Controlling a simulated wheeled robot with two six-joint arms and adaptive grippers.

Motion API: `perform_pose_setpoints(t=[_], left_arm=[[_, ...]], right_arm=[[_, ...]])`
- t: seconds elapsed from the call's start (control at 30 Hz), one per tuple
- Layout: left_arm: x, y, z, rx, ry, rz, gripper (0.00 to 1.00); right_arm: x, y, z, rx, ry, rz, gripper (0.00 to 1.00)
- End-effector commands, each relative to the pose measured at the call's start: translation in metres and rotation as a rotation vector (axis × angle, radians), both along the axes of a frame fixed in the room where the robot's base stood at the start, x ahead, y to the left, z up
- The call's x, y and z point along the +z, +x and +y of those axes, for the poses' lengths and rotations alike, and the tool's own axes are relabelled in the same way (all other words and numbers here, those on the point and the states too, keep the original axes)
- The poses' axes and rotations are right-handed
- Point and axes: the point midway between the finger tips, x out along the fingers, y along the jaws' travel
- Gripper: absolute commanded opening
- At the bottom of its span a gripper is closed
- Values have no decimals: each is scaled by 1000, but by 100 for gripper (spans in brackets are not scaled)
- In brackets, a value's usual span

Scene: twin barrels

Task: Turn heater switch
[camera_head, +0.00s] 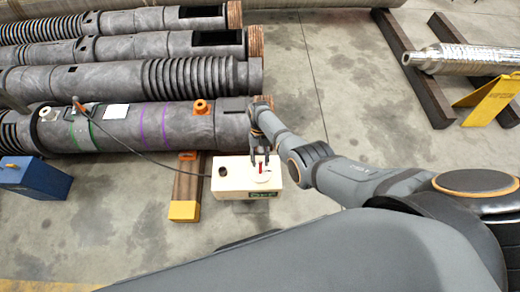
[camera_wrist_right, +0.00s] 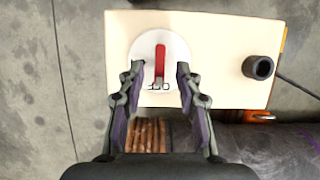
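The heater box (camera_head: 238,178) is a cream box on the floor in front of the dark barrels, with a green label on its front side. Its top carries a white round dial with a red switch handle (camera_head: 261,169). In the right wrist view the red switch handle (camera_wrist_right: 160,62) lies lengthwise on the white dial (camera_wrist_right: 147,48), over dark markings. My right gripper (camera_head: 261,157) is above the dial. In the wrist view my right gripper (camera_wrist_right: 158,80) is open, with one finger on each side of the handle and gaps between. My left gripper is not in view.
A black cylindrical knob or socket (camera_wrist_right: 258,68) stands on the box, with a cable (camera_head: 130,150) running to the barrel (camera_head: 150,125). A blue box (camera_head: 35,177) stands at left. A wooden beam with a yellow end (camera_head: 184,210) lies beside the heater box. Floor right of it is clear.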

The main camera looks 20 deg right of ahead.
Motion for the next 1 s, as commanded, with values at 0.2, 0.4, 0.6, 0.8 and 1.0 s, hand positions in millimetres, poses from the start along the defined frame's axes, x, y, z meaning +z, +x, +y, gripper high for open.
perform_pose_setpoints(t=[0.2, 0.4, 0.6, 0.8, 1.0], left_arm=[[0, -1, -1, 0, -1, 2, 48], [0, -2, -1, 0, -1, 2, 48], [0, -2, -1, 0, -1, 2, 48], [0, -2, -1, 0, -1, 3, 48], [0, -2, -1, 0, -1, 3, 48]], right_arm=[[50, 21, -6, 0, 0, -5, 35], [83, 33, -9, 0, 0, -1, 35], [92, 37, -10, 0, 0, 0, 35], [92, 37, -10, 0, 0, 0, 35], [92, 36, -10, 0, 0, 0, 35]])
